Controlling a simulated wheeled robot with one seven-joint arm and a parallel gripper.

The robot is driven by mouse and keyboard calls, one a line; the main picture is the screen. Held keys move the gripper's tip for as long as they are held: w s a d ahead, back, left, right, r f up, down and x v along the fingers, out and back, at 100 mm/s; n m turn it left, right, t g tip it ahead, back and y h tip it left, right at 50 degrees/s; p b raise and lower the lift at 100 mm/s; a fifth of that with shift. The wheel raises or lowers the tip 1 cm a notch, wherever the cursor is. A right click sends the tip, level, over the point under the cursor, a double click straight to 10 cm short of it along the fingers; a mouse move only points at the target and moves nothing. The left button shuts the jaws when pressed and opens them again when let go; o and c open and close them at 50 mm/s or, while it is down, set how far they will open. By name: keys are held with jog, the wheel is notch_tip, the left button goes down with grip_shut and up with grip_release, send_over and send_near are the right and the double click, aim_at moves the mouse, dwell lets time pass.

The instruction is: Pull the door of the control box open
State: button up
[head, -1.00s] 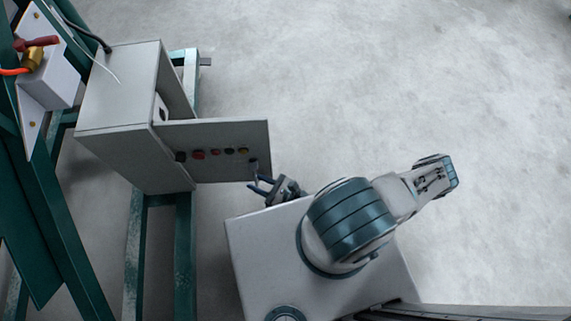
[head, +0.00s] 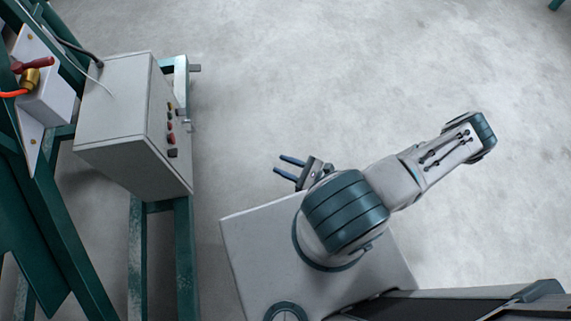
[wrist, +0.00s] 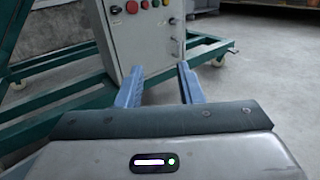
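The light grey control box (head: 112,108) stands on a green frame at the left in the head view. Its door (head: 167,153) lies flush against the box and looks closed. The door has a column of red, yellow, green and dark buttons and a small handle (head: 187,125) at its edge.
The green frame (head: 184,250) runs under the box, with a wheeled foot in the wrist view (wrist: 222,50). A white housing (head: 48,98) with an orange hose and red lever is at far left. Bare concrete floor lies between box and gripper.

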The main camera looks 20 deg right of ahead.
dwell(0.5)
jog(key=d+r+n+g+h+p, duration=0.25)
jog(key=r+n+g+p, duration=0.55)
jog(key=r, duration=0.6)
jog(key=d+r+n+g+h+p, duration=0.1)
jog(key=d+r+n+g+p, duration=0.25)
jog(key=r+n+g, duration=0.75)
jog(key=a+r+n+t+h+p, duration=0.1)
jog(key=r+n+t+h+p, duration=0.1)
jog(key=r, duration=1)
jog(key=s+a+r+n+t+h+p, duration=0.1)
jog(key=a+r+n+t+h+p, duration=0.1)
jog(key=r, duration=1)
jog(key=s+a+r+n+t+h+p, duration=0.1)
jog(key=r+t+h+p, duration=0.4)
jog(key=r, duration=0.7)
jog(key=a+n+p, duration=0.1)
jog(key=n+p, duration=0.1)
jog(key=shift+n, duration=0.3)
jog(key=shift+s+a+r+h, duration=0.1)
jog(key=shift+a+r+h, duration=0.05)
jog(key=shift+r+h, duration=0.15)
grip_shut()
